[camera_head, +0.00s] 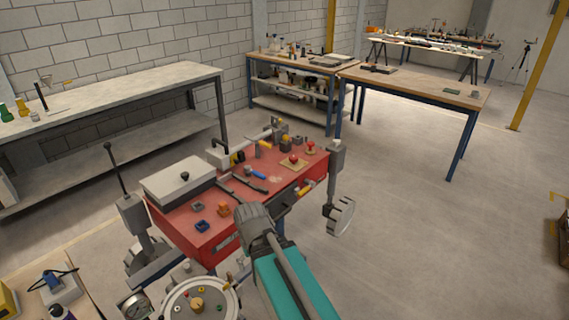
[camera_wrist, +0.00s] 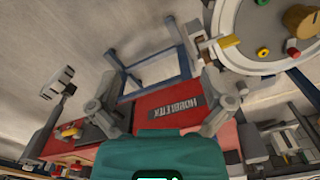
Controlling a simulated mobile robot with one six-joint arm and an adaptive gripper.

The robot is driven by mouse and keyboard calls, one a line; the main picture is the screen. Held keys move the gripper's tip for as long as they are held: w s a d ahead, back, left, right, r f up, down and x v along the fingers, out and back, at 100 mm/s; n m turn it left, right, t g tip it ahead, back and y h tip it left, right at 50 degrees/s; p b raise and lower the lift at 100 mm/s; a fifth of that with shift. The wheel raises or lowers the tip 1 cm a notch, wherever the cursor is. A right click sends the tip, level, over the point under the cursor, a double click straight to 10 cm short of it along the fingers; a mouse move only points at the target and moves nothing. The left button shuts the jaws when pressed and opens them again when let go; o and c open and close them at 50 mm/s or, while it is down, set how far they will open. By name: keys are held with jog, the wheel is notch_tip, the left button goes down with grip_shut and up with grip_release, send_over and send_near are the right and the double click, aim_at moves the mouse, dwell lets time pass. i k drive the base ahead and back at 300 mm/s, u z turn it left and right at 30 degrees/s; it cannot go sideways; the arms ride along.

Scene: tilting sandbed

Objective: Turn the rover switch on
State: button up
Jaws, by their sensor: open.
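The red rover body (camera_head: 185,225) stands at the centre of the head view, with grey wheels on posts at its sides. A red knob on a yellow plate (camera_head: 294,164) and a second red knob (camera_head: 310,146) sit on its right part. I cannot tell which part is the rover switch. My gripper (camera_head: 250,212) is over the rover's near edge in the head view. In the wrist view my gripper (camera_wrist: 158,82) is open and empty, its grey fingers spread wide. Between and below them lies the rover's red face with a dark lettered label (camera_wrist: 176,108).
A white lidded box (camera_head: 178,178) and several small parts lie on the red top. A round instrument (camera_head: 200,298) stands close at the front, also in the wrist view (camera_wrist: 262,62). Workbenches (camera_head: 100,98) line the wall.

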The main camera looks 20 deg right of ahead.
aim_at(293, 159)
jog(key=k, duration=1.35)
jog(key=z, duration=0.3)
jog(key=i, duration=0.85)
jog(key=z, duration=0.6)
jog(key=i, duration=1.4)
jog(key=u, duration=0.55)
